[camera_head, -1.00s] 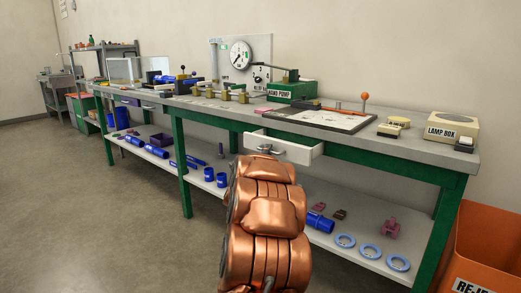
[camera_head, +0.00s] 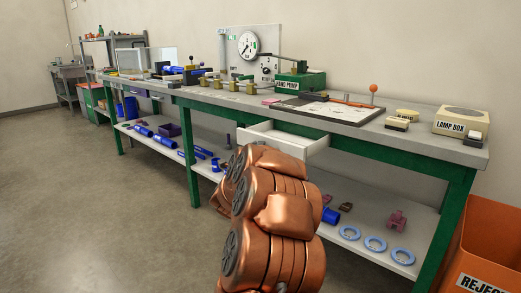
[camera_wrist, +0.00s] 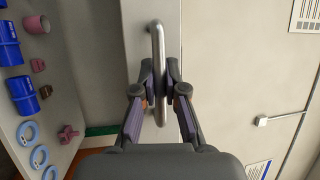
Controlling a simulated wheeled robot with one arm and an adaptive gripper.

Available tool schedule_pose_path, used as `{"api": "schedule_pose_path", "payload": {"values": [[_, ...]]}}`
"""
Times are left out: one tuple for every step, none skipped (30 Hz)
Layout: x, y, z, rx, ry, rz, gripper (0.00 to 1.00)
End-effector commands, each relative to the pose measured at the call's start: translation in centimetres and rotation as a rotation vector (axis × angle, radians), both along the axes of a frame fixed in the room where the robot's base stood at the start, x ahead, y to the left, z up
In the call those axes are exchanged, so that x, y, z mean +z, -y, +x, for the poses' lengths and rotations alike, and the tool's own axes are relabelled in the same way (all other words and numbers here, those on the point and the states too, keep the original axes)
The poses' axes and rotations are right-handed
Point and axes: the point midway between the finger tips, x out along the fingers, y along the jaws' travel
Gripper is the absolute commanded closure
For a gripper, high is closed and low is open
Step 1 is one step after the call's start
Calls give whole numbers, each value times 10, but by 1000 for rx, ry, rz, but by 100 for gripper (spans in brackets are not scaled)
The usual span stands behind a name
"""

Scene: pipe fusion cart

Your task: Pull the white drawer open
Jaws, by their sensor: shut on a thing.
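The white drawer (camera_head: 306,147) stands partly pulled out from under the bench top in the head view, with some of its inside and its right side showing. My copper-coloured arm hides much of its front. In the wrist view, the pale drawer front (camera_wrist: 135,25) carries a metal bar handle (camera_wrist: 157,38). My gripper (camera_wrist: 160,78) is shut on this handle, with one dark finger on each side of the bar. In the head view my gripper is hidden behind my arm.
The green-framed bench (camera_head: 400,158) holds a hand pump (camera_head: 300,82) and a lamp box (camera_head: 460,122) on top. Blue rings (camera_head: 375,244) and fittings lie on its lower shelf. An orange reject bin (camera_head: 490,245) stands at the right. The floor at left is clear.

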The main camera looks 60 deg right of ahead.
Motion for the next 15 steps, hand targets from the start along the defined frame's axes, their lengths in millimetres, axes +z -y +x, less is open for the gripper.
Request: {"api": "schedule_pose_path", "payload": {"values": [[-1, 0, 0, 0, 0, 2, 87], [-1, 0, 0, 0, 0, 2, 84], [-1, 0, 0, 0, 0, 2, 80], [-1, 0, 0, 0, 0, 2, 77], [-1, 0, 0, 0, 0, 2, 74], [-1, 0, 0, 0, 0, 1, 70], [-1, 0, 0, 0, 0, 1, 66], [0, 0, 0, 0, 0, 1, 63], [0, 0, 0, 0, 0, 1, 63], [0, 0, 0, 0, 0, 1, 63], [0, 0, 0, 0, 0, 1, 63], [0, 0, 0, 0, 0, 1, 63], [0, 0, 0, 0, 0, 1, 63], [0, 0, 0, 0, 0, 1, 63], [0, 0, 0, 0, 0, 1, 63]]}}
